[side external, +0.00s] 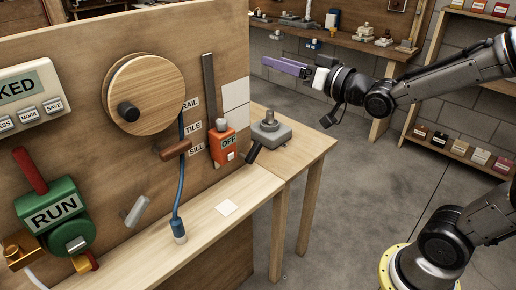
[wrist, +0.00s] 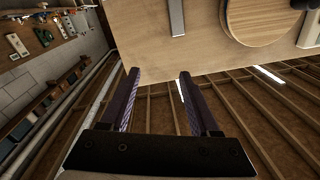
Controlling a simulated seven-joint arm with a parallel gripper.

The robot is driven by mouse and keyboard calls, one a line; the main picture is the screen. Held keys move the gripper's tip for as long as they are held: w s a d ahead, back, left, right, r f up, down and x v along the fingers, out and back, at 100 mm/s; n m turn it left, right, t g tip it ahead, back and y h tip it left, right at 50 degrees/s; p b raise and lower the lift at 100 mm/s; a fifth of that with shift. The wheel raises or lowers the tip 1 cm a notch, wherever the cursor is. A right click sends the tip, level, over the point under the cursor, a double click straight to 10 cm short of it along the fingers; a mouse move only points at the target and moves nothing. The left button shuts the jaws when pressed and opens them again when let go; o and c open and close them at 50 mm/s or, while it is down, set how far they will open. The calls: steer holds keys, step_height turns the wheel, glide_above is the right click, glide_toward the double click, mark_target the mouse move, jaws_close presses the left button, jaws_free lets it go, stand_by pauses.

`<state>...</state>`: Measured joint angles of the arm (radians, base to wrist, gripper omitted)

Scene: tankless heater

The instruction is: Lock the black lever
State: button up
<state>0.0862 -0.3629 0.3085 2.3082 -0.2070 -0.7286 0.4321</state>
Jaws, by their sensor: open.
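A short black lever (side external: 253,154) sticks out, angled down to the left, from a grey block (side external: 270,132) with a round grey knob on top. The block stands on the wooden side table, right of the panel. The lever cannot be made out in the wrist view. My gripper (side external: 268,64) is up in the air above and behind the block, clear of the panel's right edge, with its purple fingers pointing left. In the wrist view my gripper (wrist: 159,73) is open, with nothing between its fingers.
The upright wooden panel (side external: 95,60) carries a round wooden disc (side external: 147,95) with a black knob, a tall grey bar (side external: 208,95), an orange OFF box (side external: 222,147), a blue cord (side external: 181,190) and a green RUN unit (side external: 50,210). Shelves stand behind. The air around my gripper is free.

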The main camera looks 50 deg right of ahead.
steer(key=w+d+f+t+y, duration=0.1)
steer(key=w+f+t, duration=0.1)
steer(key=w+f, duration=0.35)
steer(key=m+g+h, duration=0.2)
steer(key=m, duration=0.4)
glide_toward(260, 149)
steer(key=w, duration=1)
steer(key=shift+w+r, duration=0.2)
steer(key=shift+w, duration=0.2)
steer(key=shift+c, duration=0.3)
jaws_close()
